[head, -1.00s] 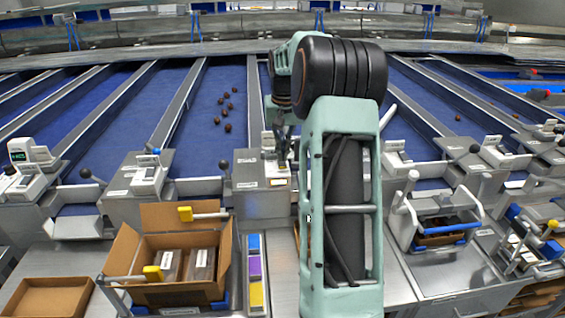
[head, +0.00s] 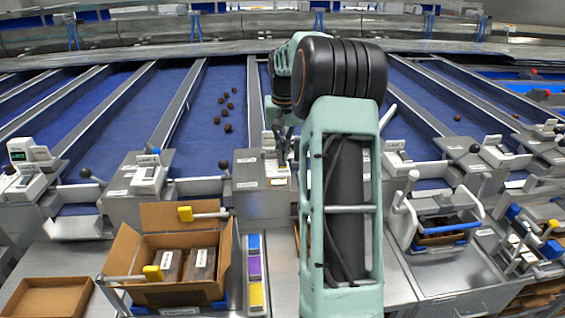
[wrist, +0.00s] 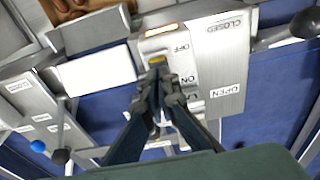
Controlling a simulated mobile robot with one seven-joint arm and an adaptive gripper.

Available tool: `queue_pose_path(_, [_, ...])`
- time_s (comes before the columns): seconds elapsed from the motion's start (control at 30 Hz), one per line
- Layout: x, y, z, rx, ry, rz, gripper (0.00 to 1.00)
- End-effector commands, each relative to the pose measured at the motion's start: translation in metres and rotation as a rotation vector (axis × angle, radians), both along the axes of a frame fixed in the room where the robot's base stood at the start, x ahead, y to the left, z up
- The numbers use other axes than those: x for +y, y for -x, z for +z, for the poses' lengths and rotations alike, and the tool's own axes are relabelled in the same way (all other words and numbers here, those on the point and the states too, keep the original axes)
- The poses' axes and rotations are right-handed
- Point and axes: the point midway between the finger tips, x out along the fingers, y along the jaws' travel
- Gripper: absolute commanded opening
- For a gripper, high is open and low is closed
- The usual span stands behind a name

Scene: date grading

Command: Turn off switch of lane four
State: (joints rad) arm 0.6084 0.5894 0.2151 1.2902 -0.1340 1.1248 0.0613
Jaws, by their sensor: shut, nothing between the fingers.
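The switch box (head: 276,167) is a small pale unit on a grey metal housing between two blue lanes. In the wrist view its white switch plate (wrist: 182,68) carries the words OFF and ON, with part of a lane label that my fingers cover. A lit orange window (wrist: 161,30) sits at the plate's far end. My gripper (wrist: 158,88) is shut and empty over the plate. Its tips lie beside the OFF and ON words, near a small yellow part (wrist: 156,61). Contact cannot be told. In the head view my gripper (head: 281,146) is at the box.
A lever with a black knob (wrist: 305,24) stands beside the CLOSED and OPEN plate (wrist: 222,65). Several dates (head: 228,128) lie on the blue lane to the left. An open carton (head: 130,245) stands in front, lower left.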

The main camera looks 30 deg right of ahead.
Motion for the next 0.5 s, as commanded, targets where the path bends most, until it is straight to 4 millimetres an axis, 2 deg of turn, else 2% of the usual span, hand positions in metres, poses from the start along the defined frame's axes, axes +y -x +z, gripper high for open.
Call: queue_pose_path(0.5, [0.0002, 0.0001, -0.0088, 0.001, 0.000, 0.000, 0.00])
